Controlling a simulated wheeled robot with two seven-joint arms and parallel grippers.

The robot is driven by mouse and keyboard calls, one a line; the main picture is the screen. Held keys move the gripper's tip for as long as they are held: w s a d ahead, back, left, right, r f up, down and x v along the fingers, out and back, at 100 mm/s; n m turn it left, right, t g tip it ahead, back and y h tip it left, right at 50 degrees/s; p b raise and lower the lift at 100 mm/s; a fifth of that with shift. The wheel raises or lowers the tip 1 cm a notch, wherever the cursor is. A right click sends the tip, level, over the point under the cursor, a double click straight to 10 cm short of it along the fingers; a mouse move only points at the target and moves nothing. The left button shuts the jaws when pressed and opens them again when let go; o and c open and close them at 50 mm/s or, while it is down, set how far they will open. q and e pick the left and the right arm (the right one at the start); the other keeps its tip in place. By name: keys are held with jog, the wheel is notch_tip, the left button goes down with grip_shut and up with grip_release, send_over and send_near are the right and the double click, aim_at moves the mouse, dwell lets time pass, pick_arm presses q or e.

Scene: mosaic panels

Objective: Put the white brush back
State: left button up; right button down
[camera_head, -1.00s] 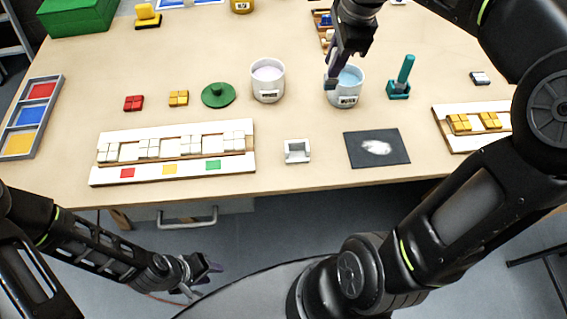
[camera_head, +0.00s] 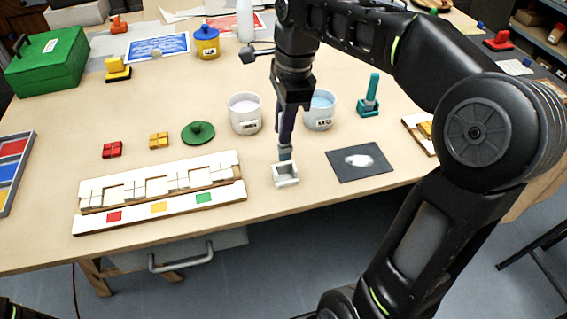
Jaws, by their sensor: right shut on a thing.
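The small white holder (camera_head: 287,180) stands near the table's front edge, between the long tile panel and the dark square. My right gripper (camera_head: 286,140) points straight down over it, shut on the white brush. My left gripper is out of view.
Behind my right gripper stand a pale lilac cup (camera_head: 245,115) and a light-blue cup (camera_head: 319,112). A teal brush stands in its teal holder (camera_head: 369,107) to the right. The dark square (camera_head: 361,161) with a white smear lies right; the tile panel (camera_head: 160,212) lies left.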

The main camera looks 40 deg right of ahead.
aim_at(283, 151)
jog(key=shift+f, duration=1.55)
notch_tip(283, 151, down, 3)
jog(key=shift+f, duration=0.35)
jog(key=shift+f, duration=0.1)
jog(key=c, duration=1.3)
grip_release()
